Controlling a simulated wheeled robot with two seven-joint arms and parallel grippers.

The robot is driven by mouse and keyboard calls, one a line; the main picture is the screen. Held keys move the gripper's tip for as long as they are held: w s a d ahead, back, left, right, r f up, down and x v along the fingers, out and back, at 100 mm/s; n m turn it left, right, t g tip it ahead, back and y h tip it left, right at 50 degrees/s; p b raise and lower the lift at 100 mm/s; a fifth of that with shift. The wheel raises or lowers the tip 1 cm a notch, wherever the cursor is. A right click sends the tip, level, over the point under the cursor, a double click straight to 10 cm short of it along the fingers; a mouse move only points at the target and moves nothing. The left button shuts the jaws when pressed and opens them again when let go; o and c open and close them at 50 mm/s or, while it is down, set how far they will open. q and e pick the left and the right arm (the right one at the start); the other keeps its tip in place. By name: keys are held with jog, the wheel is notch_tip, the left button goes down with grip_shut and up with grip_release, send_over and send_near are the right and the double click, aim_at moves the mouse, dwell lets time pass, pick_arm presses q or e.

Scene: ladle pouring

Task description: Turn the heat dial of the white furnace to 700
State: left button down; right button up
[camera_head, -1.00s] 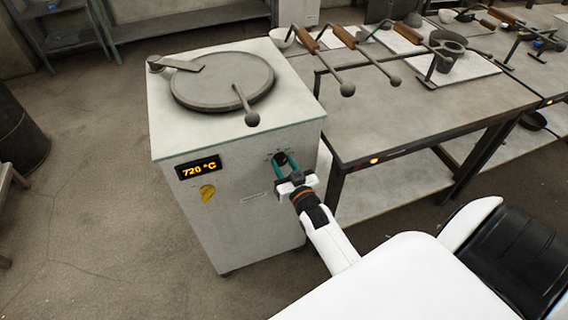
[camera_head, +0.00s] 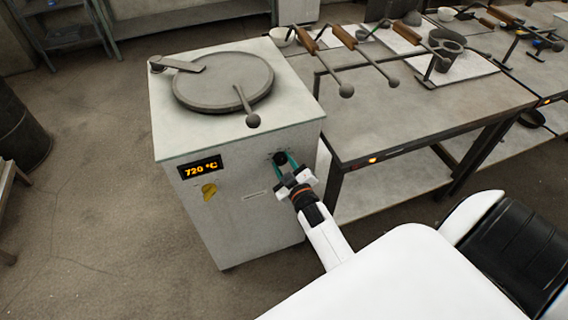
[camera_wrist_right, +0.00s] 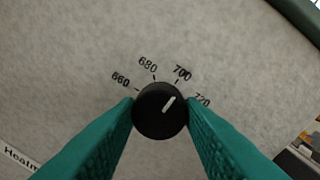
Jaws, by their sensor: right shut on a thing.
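The white furnace (camera_head: 235,225) stands left of the workbench, and its lit display (camera_head: 200,168) reads 720 °C. The black heat dial (camera_head: 279,158) is on its front face, at the right. In the right wrist view, the dial (camera_wrist_right: 158,122) has a white mark pointing up and right, between the 700 and 720 labels. My right gripper (camera_head: 286,166) is shut on the dial. Its teal fingers (camera_wrist_right: 160,115) touch the dial on its left and right sides. My left gripper is not in view.
A round lid (camera_head: 222,82) with a handle covers the furnace top. The workbench (camera_head: 440,115) at the right carries long-handled tools and a dark crucible (camera_head: 447,50). Open floor lies left of the furnace.

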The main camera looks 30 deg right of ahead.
dwell(0.4)
jog(key=o, duration=1)
jog(key=v, duration=1.2)
jog(key=shift+f, duration=0.1)
